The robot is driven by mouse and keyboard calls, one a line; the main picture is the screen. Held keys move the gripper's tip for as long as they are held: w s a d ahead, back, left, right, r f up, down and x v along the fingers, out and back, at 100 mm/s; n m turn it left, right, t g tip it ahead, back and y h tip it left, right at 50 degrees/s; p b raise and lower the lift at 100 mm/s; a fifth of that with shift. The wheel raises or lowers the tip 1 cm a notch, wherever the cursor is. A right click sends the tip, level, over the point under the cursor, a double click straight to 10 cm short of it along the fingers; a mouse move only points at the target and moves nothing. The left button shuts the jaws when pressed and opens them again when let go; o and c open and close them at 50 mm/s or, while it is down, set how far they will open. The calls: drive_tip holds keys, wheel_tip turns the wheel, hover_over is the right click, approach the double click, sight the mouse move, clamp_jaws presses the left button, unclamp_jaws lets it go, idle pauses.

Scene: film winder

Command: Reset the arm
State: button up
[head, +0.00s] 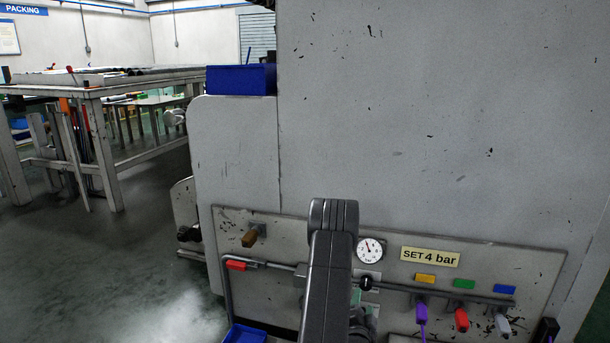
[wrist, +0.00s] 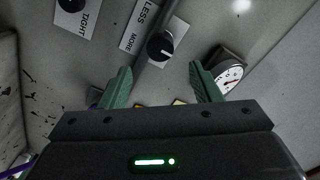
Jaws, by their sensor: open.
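My gripper (wrist: 160,85) is open in the wrist view, with its two green fingers apart and nothing between them. A black knob (wrist: 160,46) beside a LESS/MORE label (wrist: 145,25) shows beyond the fingertips, and the gauge (wrist: 226,77) is just right of the right finger. In the head view my arm stands in front of the machine panel (head: 400,308) and hides part of it. The gripper is mostly hidden there behind the arm. The gauge (head: 369,250) and the black knob (head: 366,283) show just right of the arm.
The panel carries a wooden handle (head: 250,238), a red grip (head: 236,265) and a SET 4 bar label (head: 430,257). Purple (head: 421,312), red (head: 462,319) and grey (head: 502,325) handles hang at the right. A blue bin (head: 240,79) sits on the machine. Open floor (head: 130,260) lies left.

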drive_tip(key=b+x, duration=0.1)
drive_tip(key=x, duration=0.6)
drive_tip(key=shift+f, duration=0.1)
drive_tip(key=shift+w+d, duration=0.1)
drive_tip(key=shift+w, duration=0.3)
drive_tip(key=n, duration=0.6)
drive_tip(key=shift+n, duration=0.3)
drive_tip(key=n, duration=0.6)
drive_tip(key=p, duration=0.1)
approach(365, 286)
drive_tip(key=shift+x, duration=1.1)
